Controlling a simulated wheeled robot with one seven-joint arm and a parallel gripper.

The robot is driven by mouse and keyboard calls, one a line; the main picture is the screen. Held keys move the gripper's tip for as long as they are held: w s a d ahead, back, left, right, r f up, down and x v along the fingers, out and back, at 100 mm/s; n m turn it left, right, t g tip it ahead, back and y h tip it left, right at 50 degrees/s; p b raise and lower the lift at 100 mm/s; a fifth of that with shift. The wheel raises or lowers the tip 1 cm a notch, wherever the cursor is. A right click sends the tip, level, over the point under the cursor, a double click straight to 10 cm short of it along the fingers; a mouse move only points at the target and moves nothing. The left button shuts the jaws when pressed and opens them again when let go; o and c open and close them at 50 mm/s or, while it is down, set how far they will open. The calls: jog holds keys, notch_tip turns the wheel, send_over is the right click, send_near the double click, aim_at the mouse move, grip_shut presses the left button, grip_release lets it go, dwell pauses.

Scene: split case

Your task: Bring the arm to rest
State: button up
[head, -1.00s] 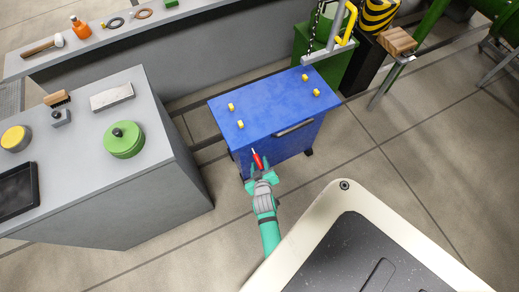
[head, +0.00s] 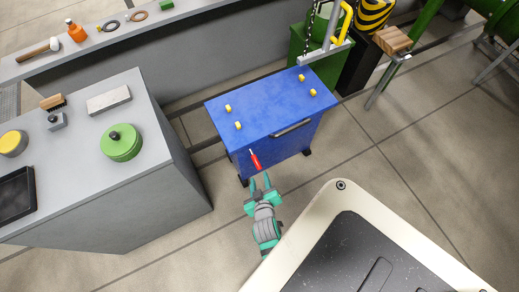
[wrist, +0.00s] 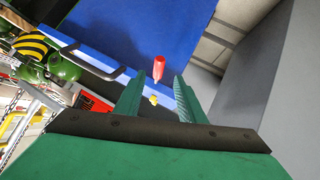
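My gripper (head: 260,181) is in front of the blue cabinet (head: 262,107) in the head view, near its front left corner. In the wrist view its two green fingers (wrist: 157,90) stand apart with nothing seen clamped between them. A red handle-like piece (head: 255,159) shows just beyond the fingertips against the cabinet's front edge. It also shows in the wrist view (wrist: 160,67), beyond the gap between the fingers. I cannot tell what holds it up. The arm reaches forward from beside my base.
A grey bench (head: 90,200) at left carries a green round tin (head: 121,143) and a black tray (head: 17,193). Yellow pegs (head: 239,126) stand on the cabinet top. A green bin (head: 318,65) and wooden blocks (head: 392,39) are behind. Open floor lies right.

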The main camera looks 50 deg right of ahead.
dwell(0.5)
jog(key=s+a+r+n+t+y, duration=0.15)
jog(key=a+r, duration=0.25)
jog(key=a, duration=0.4)
jog(key=s+a+r+n+t+y, duration=0.1)
jog(key=s+a+r+t+y, duration=0.2)
jog(key=a, duration=0.5)
jog(key=s+a+r+t+y, duration=0.1)
jog(key=s+a+r, duration=0.2)
jog(key=a+r, duration=0.2)
jog(key=s+a+r+t+y, duration=0.1)
jog(key=a+r, duration=0.4)
jog(key=r, duration=0.5)
jog(key=shift+s+a+r+n+t+y, duration=0.35)
jog(key=shift+s+a+r+n+y, duration=0.15)
jog(key=shift+s, duration=0.55)
jog(key=shift+d+f, duration=0.1)
jog(key=shift+c, duration=0.6)
jog(key=shift+d, duration=0.1)
